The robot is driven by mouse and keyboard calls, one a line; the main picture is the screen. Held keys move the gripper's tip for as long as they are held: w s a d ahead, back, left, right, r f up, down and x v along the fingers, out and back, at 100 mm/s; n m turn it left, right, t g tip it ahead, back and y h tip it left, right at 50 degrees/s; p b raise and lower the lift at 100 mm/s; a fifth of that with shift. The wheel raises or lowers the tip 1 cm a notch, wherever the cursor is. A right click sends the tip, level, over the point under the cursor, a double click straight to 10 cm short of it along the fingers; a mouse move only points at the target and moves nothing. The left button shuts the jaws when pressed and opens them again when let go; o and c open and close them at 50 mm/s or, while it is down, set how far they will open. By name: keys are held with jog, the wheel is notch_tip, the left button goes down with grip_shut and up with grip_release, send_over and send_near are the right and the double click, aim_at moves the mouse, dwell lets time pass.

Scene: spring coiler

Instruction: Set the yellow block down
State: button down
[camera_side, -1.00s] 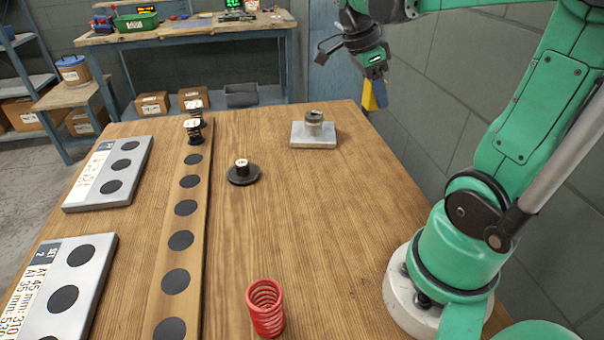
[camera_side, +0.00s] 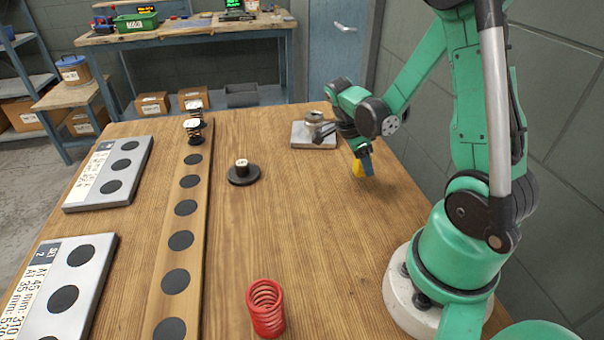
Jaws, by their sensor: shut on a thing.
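The yellow block (camera_side: 358,168) is at the lower end of my gripper (camera_side: 363,162), over the right part of the wooden table. My gripper is shut on it, and a grey-blue finger covers part of the block. The block is low, close to the table top (camera_side: 310,220); I cannot tell whether it touches the wood.
A metal plate with a cylinder (camera_side: 300,134) stands just behind my gripper. A black disc with a small spool (camera_side: 243,176) sits mid-table, and a red spring (camera_side: 265,310) stands at the front. A wooden strip (camera_side: 200,195) and two grey boards (camera_side: 110,195) lie left. The middle right table is clear.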

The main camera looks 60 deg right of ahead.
jog(key=shift+f, duration=0.7)
jog(key=shift+f, duration=0.1)
jog(key=shift+c, duration=2.3)
grip_release()
jog(key=v, duration=1.1)
jog(key=w+a+r+n+t+y, duration=0.1)
jog(key=a+n+t, duration=0.4)
jog(key=n, duration=0.8)
jog(key=w+a+r+n+t+y, duration=0.1)
jog(key=a+n+t, duration=0.4)
jog(key=a+n, duration=0.5)
jog(key=shift+w+r+n+y, duration=0.4)
jog(key=shift+n+y, duration=0.2)
jog(key=shift+n, duration=1.4)
